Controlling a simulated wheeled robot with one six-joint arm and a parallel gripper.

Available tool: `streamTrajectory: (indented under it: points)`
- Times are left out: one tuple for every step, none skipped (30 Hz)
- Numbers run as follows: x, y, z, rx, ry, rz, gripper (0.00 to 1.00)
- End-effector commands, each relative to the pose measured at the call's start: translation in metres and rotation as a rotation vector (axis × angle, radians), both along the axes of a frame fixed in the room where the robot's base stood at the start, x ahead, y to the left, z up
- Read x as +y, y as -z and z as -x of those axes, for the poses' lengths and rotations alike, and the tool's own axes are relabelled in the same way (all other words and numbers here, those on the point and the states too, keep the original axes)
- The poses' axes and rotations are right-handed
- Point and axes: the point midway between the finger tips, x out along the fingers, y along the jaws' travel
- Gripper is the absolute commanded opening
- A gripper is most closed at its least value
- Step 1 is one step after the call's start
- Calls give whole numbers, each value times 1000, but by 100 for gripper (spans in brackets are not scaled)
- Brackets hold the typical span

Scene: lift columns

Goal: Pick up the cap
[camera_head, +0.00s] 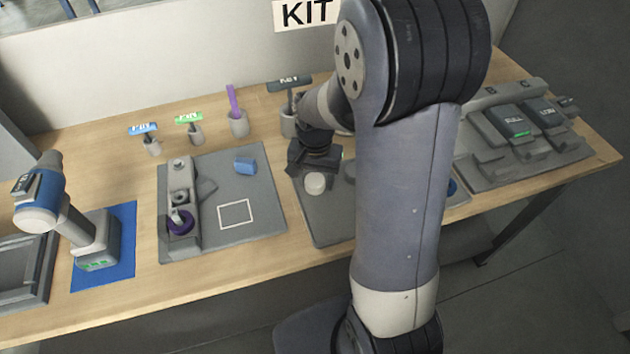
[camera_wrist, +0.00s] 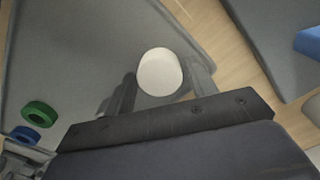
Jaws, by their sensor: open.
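A white round piece, which looks like the cap (camera_head: 315,184), lies on a grey mat (camera_head: 330,234) in the middle of the table. The wrist view shows the white cap (camera_wrist: 160,73) from above, between the two fingers. My gripper (camera_head: 314,170) points down over it, with the fingers (camera_wrist: 163,84) apart, one on each side. I cannot tell how far the fingertips are above the mat or whether they touch the cap. My arm hides part of the mat in the head view.
A green ring (camera_wrist: 41,114) and a blue ring (camera_wrist: 25,134) lie on the same mat. Left of it, another grey mat holds a fixture with a purple ring (camera_head: 181,222) and a blue block (camera_head: 246,166). Labelled holders stand behind. A drill (camera_head: 68,215) stands at far left.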

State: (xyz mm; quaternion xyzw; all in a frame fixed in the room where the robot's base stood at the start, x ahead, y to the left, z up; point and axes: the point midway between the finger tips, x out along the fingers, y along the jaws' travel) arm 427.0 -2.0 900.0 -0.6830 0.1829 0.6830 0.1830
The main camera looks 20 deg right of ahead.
Motion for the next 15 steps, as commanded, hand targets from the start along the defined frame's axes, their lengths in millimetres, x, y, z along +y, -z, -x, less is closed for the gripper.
streamTrajectory:
  points:
    - [0,0,0,0,0,0,52]
    - [0,0,0,0,0,0,49]
    - [0,0,0,0,0,0,46]
    - [0,0,0,0,0,0,43]
    - [0,0,0,0,0,0,41]
    - [0,0,0,0,0,0,38]
    - [0,0,0,0,0,0,35]
    - [0,0,0,0,0,0,33]
    - [0,0,0,0,0,0,29]
    - [0,0,0,0,0,0,27]
    - [0,0,0,0,0,0,25]
    - [0,0,0,0,0,0,21]
    - [0,-1,0,0,0,0,20]
    - [0,-1,0,0,0,0,20]
    - [0,-1,0,0,0,0,20]
